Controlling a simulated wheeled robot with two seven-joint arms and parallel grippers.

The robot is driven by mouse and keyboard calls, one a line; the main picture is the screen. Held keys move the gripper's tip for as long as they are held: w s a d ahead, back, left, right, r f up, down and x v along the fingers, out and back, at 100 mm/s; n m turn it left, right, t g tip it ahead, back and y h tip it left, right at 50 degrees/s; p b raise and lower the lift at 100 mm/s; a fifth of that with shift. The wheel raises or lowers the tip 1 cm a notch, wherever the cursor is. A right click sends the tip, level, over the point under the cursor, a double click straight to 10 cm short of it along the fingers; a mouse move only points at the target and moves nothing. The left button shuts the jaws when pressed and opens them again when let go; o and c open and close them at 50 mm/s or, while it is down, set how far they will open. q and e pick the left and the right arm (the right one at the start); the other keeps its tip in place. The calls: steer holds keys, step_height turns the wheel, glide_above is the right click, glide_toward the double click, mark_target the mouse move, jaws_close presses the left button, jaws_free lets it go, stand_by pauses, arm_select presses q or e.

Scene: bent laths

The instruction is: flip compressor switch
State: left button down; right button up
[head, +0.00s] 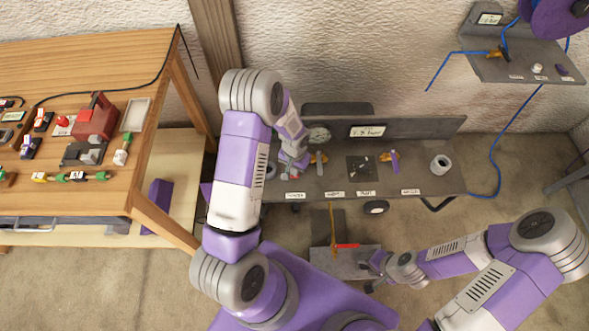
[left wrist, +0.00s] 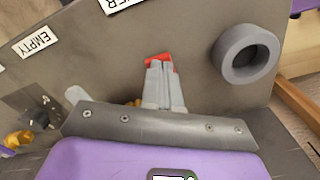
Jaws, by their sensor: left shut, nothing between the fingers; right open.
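The compressor panel (head: 335,185) is a grey bench-like unit with a row of white labels along its front edge. The red switch (left wrist: 158,58) shows at the tips of my left gripper (left wrist: 160,68) in the left wrist view, beside a label whose visible end reads "ER". The left fingers are shut with nothing between them. They overlap the switch in the picture; I cannot tell whether they touch it. In the head view my left gripper (head: 289,170) is over the panel's left end and hides most of the switch. My right gripper (head: 374,264) is open, low in front of the panel.
A grey ring-shaped fitting (left wrist: 245,53) stands near the switch. A gauge (head: 319,134) and brass valves are close to the left gripper. A red-handled item (head: 346,245) is near the right gripper. A wooden table (head: 95,65) with tools stands left.

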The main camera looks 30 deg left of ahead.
arm_select(q)
steer(key=shift+f, duration=0.25)
steer(key=shift+r, duration=0.15)
steer(key=shift+r+p, duration=2.35)
steer(key=shift+r, duration=1.1)
steer(key=s+d+f+n+h, duration=0.1)
steer(key=s+d+f+h, duration=0.1)
steer(key=s+d, duration=0.6)
steer(key=s+d+f+n+h, duration=0.1)
steer(key=s+d+f+h, duration=0.1)
steer(key=s+d+f, duration=0.2)
steer(key=s+d, duration=0.3)
steer(key=d, duration=0.1)
steer(key=shift+s+t, duration=0.3)
steer(key=shift+s, duration=0.1)
steer(key=shift+d, duration=0.1)
